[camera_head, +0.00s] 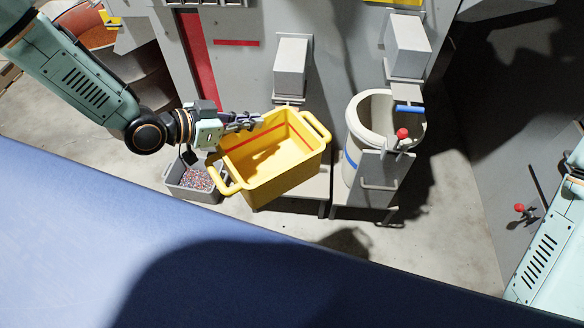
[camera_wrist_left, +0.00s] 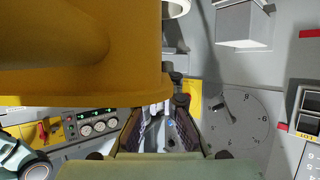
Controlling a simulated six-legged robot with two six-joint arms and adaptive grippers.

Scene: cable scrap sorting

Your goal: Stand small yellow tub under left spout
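The small yellow tub (camera_head: 290,172) is turned at an angle, its open top up, with one handle at the back right and one at the front left. It is in front of and below the left grey spout (camera_head: 291,68). In the left wrist view the tub (camera_wrist_left: 80,85) fills the upper left and hides part of one finger of the gripper (camera_wrist_left: 162,120). Whether its base rests on the left stand (camera_head: 320,187) is hard to tell. My right gripper is out of view.
A round cream bin (camera_head: 354,120) stands on the stand under the right spout (camera_head: 407,47), behind a grey plate with a red knob. A grey box of scrap granules (camera_head: 190,182) sits left of the tub. A blue surface (camera_head: 120,240) crosses the foreground.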

